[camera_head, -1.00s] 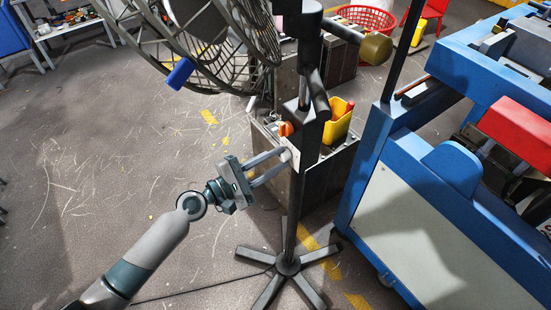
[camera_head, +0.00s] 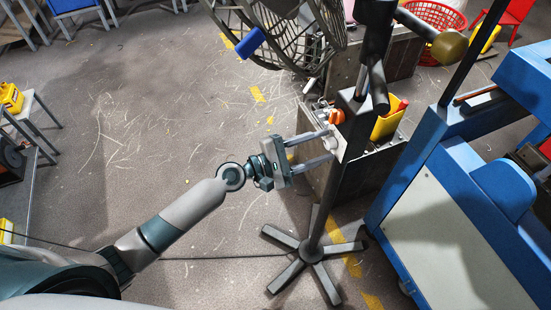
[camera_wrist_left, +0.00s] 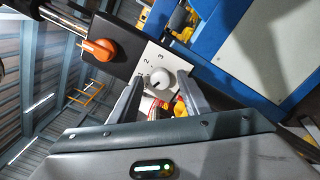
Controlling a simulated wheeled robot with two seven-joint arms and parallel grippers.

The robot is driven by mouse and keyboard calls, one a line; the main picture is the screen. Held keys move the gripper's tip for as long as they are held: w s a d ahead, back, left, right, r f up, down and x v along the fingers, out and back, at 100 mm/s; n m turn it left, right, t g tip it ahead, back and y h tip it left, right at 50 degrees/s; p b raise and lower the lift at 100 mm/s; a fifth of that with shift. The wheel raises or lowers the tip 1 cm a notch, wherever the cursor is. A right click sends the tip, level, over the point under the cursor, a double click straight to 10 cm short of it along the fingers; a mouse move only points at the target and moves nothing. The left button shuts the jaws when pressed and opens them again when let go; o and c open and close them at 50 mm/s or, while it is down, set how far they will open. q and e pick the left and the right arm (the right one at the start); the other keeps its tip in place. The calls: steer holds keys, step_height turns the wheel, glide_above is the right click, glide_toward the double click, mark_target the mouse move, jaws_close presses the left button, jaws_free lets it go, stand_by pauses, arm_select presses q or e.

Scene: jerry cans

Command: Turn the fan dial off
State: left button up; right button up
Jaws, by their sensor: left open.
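The fan dial is a round pale knob (camera_wrist_left: 160,78) on a white plate (camera_wrist_left: 158,62) marked with numbers, of which 2 and 3 can be read. In the head view the dial (camera_head: 331,143) is small, on the side of the fan's dark post (camera_head: 345,150). My left gripper (camera_head: 326,147) is open, with its two fingers reaching to the plate. In the left wrist view the fingers (camera_wrist_left: 162,88) lie on either side of the dial, with gaps that look clear. Whether they touch it and its exact setting cannot be told. My right gripper is not in view.
An orange knob (camera_wrist_left: 99,48) sits on the dark box beside the plate. The fan's caged head (camera_head: 285,35) is above and its star-shaped foot (camera_head: 311,250) below. A yellow bin (camera_head: 388,122) stands behind the post. A blue machine (camera_head: 440,200) is at the right.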

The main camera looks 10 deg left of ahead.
arm_select(q)
steer(key=shift+s+a+f, duration=0.1)
steer(key=shift+s+a, duration=0.3)
steer(key=shift+a, duration=0.15)
steer(key=b+v, duration=0.7)
steer(key=v, duration=0.9)
steer(key=shift+b, duration=0.4)
steer(key=shift+w, duration=0.1)
